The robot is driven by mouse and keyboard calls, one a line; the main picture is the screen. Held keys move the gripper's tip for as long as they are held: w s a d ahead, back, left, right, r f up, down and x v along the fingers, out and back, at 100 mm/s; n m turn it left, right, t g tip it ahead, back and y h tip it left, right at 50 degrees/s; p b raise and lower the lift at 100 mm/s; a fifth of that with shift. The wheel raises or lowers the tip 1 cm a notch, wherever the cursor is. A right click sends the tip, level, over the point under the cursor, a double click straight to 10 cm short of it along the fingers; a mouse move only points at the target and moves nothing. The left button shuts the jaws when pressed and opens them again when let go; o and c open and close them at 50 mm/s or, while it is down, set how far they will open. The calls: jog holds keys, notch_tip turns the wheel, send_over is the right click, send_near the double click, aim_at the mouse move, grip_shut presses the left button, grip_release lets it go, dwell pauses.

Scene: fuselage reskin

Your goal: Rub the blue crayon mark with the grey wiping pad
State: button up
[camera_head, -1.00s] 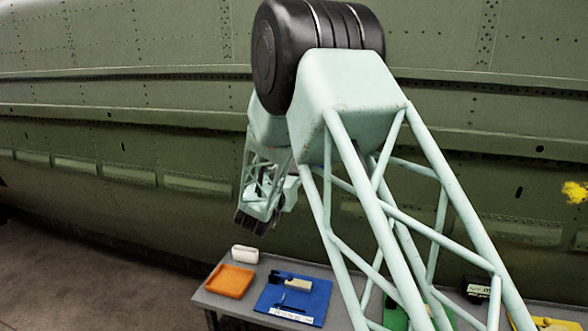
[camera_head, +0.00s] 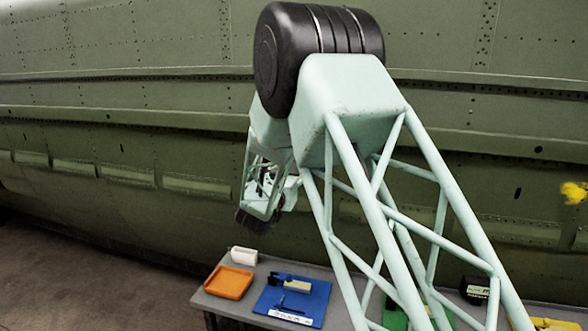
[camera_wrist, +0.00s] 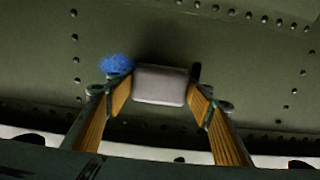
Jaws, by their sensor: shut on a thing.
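The blue crayon mark (camera_wrist: 116,64) is a small scribbled patch on the green riveted skin in the wrist view. The grey wiping pad (camera_wrist: 160,84) is a pale block between the fingertips of my gripper (camera_wrist: 158,92), which is shut on it. The pad is just right of the mark and close to the skin; I cannot tell whether it touches. The left fingertip overlaps the lower edge of the mark.
The green fuselage (camera_head: 120,120) fills the background. Open floor lies at the left.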

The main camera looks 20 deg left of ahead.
jog(key=shift+d, duration=0.1)
jog(key=shift+d+b, duration=1.1)
jog(key=shift+d, duration=0.6)
jog(key=shift+w+d+b, duration=0.15)
jog(key=shift+d+b, duration=0.4)
jog(key=shift+d, duration=0.35)
jog(key=shift+w+d+b, duration=0.1)
jog(key=shift+d+b, duration=0.45)
jog(key=shift+d, duration=0.3)
jog(key=shift+d+b, duration=1.15)
jog(key=shift+d, duration=0.65)
jog(key=shift+w+r+b, duration=0.1)
jog(key=shift+w+b, duration=0.05)
jog(key=shift+b, duration=0.15)
jog(key=shift+a, duration=0.2)
